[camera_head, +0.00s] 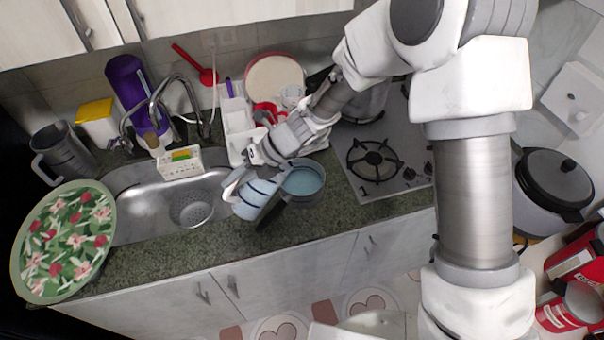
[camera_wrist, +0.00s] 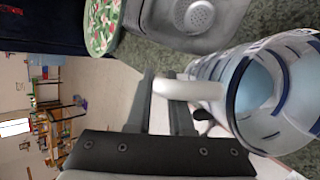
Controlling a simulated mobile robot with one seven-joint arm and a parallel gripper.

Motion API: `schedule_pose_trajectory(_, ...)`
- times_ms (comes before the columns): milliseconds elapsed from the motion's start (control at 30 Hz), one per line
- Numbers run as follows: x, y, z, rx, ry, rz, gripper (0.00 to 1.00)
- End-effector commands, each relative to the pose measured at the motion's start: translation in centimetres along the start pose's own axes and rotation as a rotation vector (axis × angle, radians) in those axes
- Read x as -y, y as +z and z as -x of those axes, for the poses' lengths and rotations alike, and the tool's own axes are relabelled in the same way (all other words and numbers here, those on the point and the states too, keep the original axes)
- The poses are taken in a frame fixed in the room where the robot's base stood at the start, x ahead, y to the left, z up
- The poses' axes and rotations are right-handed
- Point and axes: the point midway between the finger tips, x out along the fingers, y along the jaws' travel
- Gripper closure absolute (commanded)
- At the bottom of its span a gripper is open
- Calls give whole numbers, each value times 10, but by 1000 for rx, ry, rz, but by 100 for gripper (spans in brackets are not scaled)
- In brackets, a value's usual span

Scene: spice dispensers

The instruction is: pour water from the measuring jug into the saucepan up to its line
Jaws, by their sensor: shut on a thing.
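The measuring jug (camera_head: 255,197) is clear-white with blue bands and a white handle. My gripper (camera_head: 246,172) is shut on its handle, at the counter's front edge by the sink. In the wrist view the fingers (camera_wrist: 165,103) close around the handle, and the jug (camera_wrist: 240,85) fills the right side with pale blue inside. The jug looks tilted; I see no clear stream of water.
The sink (camera_head: 145,205) lies left of the jug, with a flowered green plate (camera_head: 65,240) beyond it. A gas hob (camera_head: 385,160) is to the right. A white dish rack (camera_head: 238,125) stands behind the saucepan. The counter's front strip (camera_head: 170,258) is clear.

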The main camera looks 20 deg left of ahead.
Motion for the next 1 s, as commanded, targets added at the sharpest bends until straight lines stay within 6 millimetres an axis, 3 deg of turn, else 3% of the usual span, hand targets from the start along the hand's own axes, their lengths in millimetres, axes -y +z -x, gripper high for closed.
schedule_pose_trajectory(100,9,0,-2,1,54,-23,100)
schedule_pose_trajectory(1000,8,3,5,-3,115,-47,100)
